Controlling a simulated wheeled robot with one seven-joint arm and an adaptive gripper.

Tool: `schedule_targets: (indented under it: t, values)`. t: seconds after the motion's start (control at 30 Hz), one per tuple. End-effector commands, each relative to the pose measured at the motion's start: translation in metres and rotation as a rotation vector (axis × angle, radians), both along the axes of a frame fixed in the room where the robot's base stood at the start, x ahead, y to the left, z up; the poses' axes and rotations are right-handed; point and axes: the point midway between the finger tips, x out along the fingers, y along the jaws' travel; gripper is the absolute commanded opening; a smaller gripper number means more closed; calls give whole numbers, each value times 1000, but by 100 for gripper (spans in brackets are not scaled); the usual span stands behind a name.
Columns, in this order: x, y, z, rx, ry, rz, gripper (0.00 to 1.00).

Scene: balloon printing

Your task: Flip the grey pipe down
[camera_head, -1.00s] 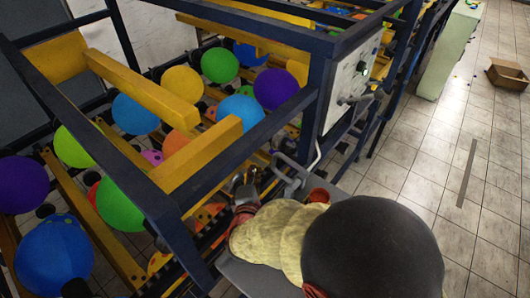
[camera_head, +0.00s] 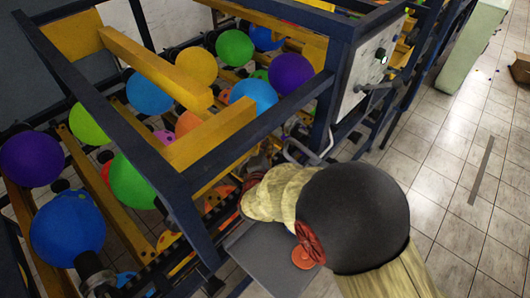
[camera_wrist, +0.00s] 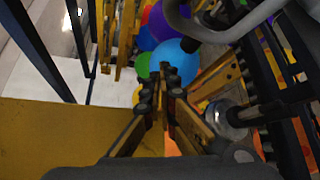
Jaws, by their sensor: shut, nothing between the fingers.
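The grey pipe (camera_head: 303,151) is a bent tube beside the machine frame's near corner post in the head view. In the wrist view the pipe (camera_wrist: 215,36) curves across the top right, close to the camera. My gripper (camera_wrist: 167,80) is shut and empty in the wrist view, its fingertips below and left of the pipe. I see no contact between them. In the head view my arm reaches to the machine beside the pipe and hides the fingers.
A dark blue frame with yellow beams (camera_head: 215,130) holds several coloured balloons, including a purple one (camera_head: 290,75) and a blue one (camera_head: 254,96). A white control box (camera_head: 366,68) sits on the frame. A yellow panel (camera_wrist: 60,135) fills the wrist view's lower left. Tiled floor at right is open.

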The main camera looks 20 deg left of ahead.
Motion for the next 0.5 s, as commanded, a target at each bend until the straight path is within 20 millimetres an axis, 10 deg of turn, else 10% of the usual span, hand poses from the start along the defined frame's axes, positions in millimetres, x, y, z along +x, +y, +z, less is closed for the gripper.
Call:
schedule_targets:
  t: [0.2, 0.5]
  values:
    - [31, 4, -7, 1, 0, -2, 0]
    - [27, -25, 6, 2, -1, -1, 0]
